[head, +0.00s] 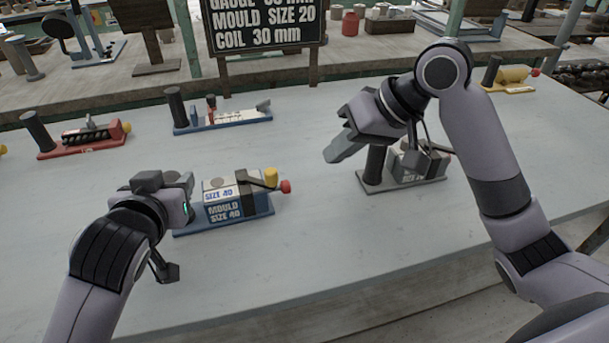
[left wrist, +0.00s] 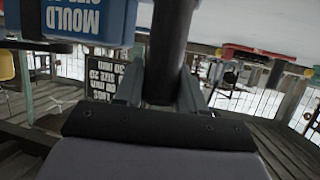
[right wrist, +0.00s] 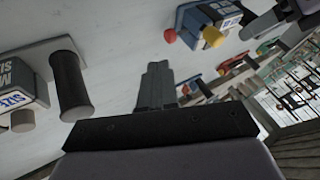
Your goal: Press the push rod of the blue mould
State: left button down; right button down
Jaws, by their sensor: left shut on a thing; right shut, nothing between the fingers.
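The blue mould (head: 237,200), marked size 40, lies on the pale table in the head view, with a dark band across its top. A red knob (head: 286,187) sticks out at its right end, next to a yellow knob (head: 271,177); both also show in the right wrist view, the red one (right wrist: 170,36) and the yellow one (right wrist: 213,37). My left gripper (head: 184,186) is shut on the dark upright post (left wrist: 170,45) at the mould's left end. My right gripper (head: 336,154) is shut and empty, raised right of the mould, apart from the red knob.
A grey mould (head: 405,182) with its own dark post (head: 374,165) stands beneath my right arm. Another blue device (head: 222,120) and a red one (head: 85,138) stand behind. A sign (head: 263,28) stands at the back.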

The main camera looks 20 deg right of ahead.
aim_at(286, 183)
pick_arm(q)
jog(key=shift+f, duration=0.4)
pick_arm(e)
jog(key=shift+f, duration=0.1)
jog(key=x, duration=1)
jog(key=shift+d, duration=0.1)
jog(key=shift+a, duration=1.5)
jog(key=v, duration=1)
jog(key=shift+d, duration=0.1)
